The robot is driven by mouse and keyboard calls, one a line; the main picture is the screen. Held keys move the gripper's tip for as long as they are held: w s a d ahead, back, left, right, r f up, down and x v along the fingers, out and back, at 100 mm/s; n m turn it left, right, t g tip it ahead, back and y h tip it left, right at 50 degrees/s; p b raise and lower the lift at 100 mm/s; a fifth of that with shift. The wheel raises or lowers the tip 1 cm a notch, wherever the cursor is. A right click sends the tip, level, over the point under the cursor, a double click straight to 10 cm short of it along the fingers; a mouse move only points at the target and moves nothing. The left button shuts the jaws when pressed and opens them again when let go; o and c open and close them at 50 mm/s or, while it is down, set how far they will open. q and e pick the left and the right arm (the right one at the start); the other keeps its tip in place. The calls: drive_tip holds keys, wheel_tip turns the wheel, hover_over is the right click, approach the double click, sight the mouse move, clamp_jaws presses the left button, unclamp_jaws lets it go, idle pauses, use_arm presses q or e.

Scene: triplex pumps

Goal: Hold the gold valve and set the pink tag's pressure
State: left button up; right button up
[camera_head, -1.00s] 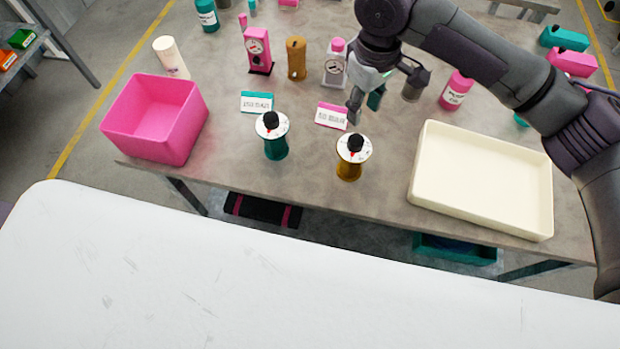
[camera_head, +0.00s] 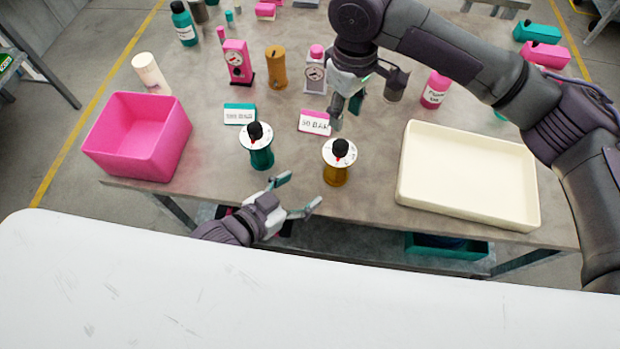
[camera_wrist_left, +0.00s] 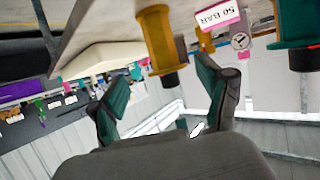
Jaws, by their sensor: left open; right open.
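The gold valve (camera_head: 336,174) stands upright on the table, with a white dial plate and black knob (camera_head: 340,147) on top. The pink tag (camera_head: 314,122), reading "50 BAR", stands just behind it. My left gripper (camera_head: 300,192) is open and empty at the table's front edge, left of and nearer than the gold valve. In the left wrist view the gold valve (camera_wrist_left: 157,35) appears upside down ahead of the open fingers (camera_wrist_left: 165,95), apart from them; the pink tag (camera_wrist_left: 215,18) is beside it. My right gripper (camera_head: 346,112) is open behind the gold valve, near the pink tag.
A teal valve (camera_head: 261,156) stands left of the gold one, with a teal tag (camera_head: 239,114) behind it. A pink bin (camera_head: 120,160) is at the left, a cream tray (camera_head: 408,190) at the right. Pink gauge (camera_head: 238,62), gold cylinder (camera_head: 276,66) and bottles stand behind.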

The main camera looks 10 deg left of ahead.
sight(331, 169)
use_arm(q)
drive_tip(key=x, duration=1.3)
drive_tip(key=shift+w+f, duration=0.2)
